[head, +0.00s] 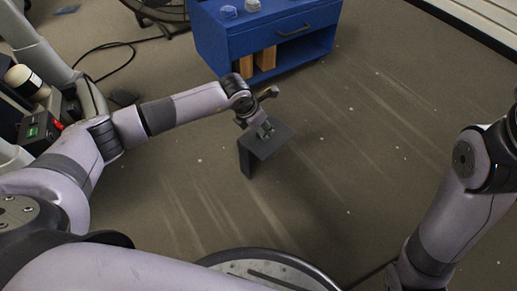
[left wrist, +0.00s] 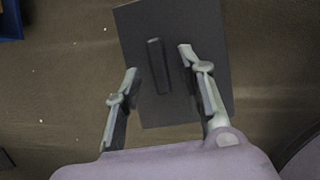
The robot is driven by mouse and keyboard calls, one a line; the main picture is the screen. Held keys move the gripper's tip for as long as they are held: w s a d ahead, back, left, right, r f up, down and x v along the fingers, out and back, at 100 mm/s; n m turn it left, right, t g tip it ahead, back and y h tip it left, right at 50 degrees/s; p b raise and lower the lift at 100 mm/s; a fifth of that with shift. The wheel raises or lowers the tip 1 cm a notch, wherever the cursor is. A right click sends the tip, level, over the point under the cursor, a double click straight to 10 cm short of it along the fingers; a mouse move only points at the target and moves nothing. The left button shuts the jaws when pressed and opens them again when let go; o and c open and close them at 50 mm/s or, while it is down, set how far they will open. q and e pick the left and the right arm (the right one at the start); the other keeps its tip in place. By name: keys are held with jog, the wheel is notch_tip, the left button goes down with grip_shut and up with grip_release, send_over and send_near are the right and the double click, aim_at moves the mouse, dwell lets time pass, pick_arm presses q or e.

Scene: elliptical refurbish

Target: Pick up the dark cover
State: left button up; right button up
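The dark cover (head: 268,143) is a flat dark grey plate over a dark upright panel, standing out from the floor in the middle of the head view. In the left wrist view the plate (left wrist: 190,105) carries a short raised bar (left wrist: 158,66) like a handle. My left gripper (head: 264,129) is above the plate. In the left wrist view its fingers (left wrist: 157,62) are spread wide, one on each side of the bar, with gaps to it. Whether the fingertips touch the plate I cannot tell. My right arm shows at the right, but its gripper is out of view.
A blue cabinet (head: 265,35) with a drawer stands behind my left gripper, with small items on top and brown blocks (head: 265,58) in its open lower part. A round grey metal surface (head: 270,266) is at the bottom. The floor right of the cover is clear.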

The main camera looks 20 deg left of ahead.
pick_arm(q)
jog(key=shift+c, duration=0.4)
grip_shut()
jog(key=shift+r, duration=0.1)
dwell(0.5)
